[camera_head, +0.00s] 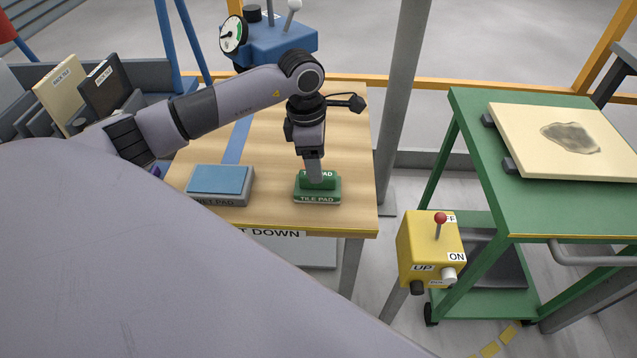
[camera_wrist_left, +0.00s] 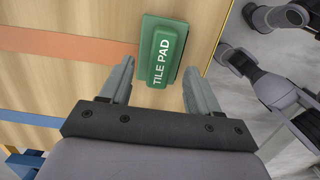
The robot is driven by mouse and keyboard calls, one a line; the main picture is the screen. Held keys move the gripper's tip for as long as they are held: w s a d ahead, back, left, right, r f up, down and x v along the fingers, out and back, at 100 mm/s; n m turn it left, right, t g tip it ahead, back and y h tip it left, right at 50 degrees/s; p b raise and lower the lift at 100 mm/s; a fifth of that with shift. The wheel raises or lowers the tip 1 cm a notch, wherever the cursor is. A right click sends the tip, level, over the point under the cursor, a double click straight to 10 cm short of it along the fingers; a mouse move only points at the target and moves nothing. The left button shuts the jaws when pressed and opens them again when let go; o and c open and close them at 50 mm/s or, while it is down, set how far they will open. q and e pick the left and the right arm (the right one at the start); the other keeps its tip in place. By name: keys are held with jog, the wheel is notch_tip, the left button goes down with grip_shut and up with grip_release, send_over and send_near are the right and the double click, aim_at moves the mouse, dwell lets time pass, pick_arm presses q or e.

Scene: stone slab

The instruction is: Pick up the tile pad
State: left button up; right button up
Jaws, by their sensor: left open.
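The tile pad (camera_head: 317,190) is a green block with a raised handle and white "TILE PAD" lettering. It lies on the wooden table near the front right edge. It also shows in the left wrist view (camera_wrist_left: 160,52), just beyond the fingertips. My left gripper (camera_head: 314,172) points down over the pad's handle in the head view. In the left wrist view its two fingers (camera_wrist_left: 160,75) are apart, with the pad ahead of and partly between their tips. I cannot tell whether the fingers touch it. My right gripper is not identifiable in these frames.
A blue-topped wet pad (camera_head: 219,182) lies left of the tile pad on the wooden table (camera_head: 270,208). A yellow control box (camera_head: 430,245) stands right of the table. A green cart (camera_head: 475,130) holds a stained slab (camera_head: 520,125). A blue machine with a dial stands behind.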

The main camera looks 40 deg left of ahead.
pick_arm(q)
jog(key=f, duration=0.4)
jog(key=shift+d+f+p, duration=0.2)
jog(key=shift+f+p, duration=0.05)
jog(key=shift+p, duration=0.05)
jog(key=shift+c, duration=0.3)
jog(key=c, duration=1)
jog(key=shift+c, duration=0.2)
jog(key=shift+w+r, duration=0.1)
jog(key=shift+r, duration=0.05)
notch_tip(320, 180, up, 20)
jog(key=b, duration=0.1)
